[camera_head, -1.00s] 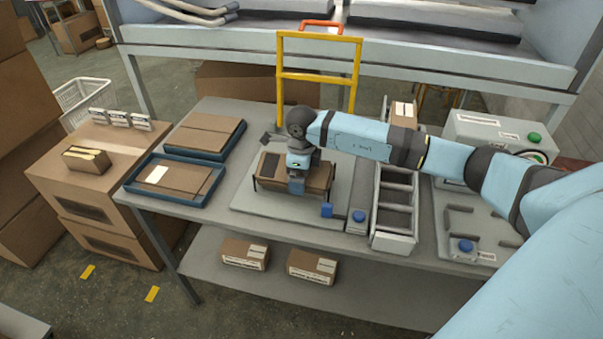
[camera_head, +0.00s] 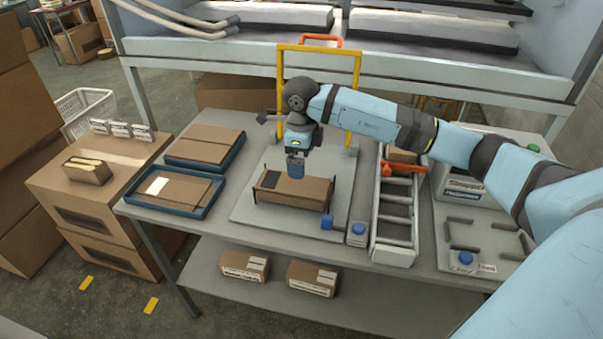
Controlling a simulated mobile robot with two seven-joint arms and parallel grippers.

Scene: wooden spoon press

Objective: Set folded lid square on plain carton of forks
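A brown carton (camera_head: 308,194) sits on the grey base plate (camera_head: 250,212) in the middle of the table. Its top is covered by brown board with a dark panel at the left; I cannot tell whether this is a separate lid or how square it lies. Whether the fingers are open or shut is unclear. Flat brown boards (camera_head: 205,143) lie in a blue tray at the back left. My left gripper is not in view.
A second blue tray (camera_head: 150,205) holds flat board and a white label. A yellow frame (camera_head: 320,47) stands behind the carton. Two cartons (camera_head: 312,279) lie on the lower shelf.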

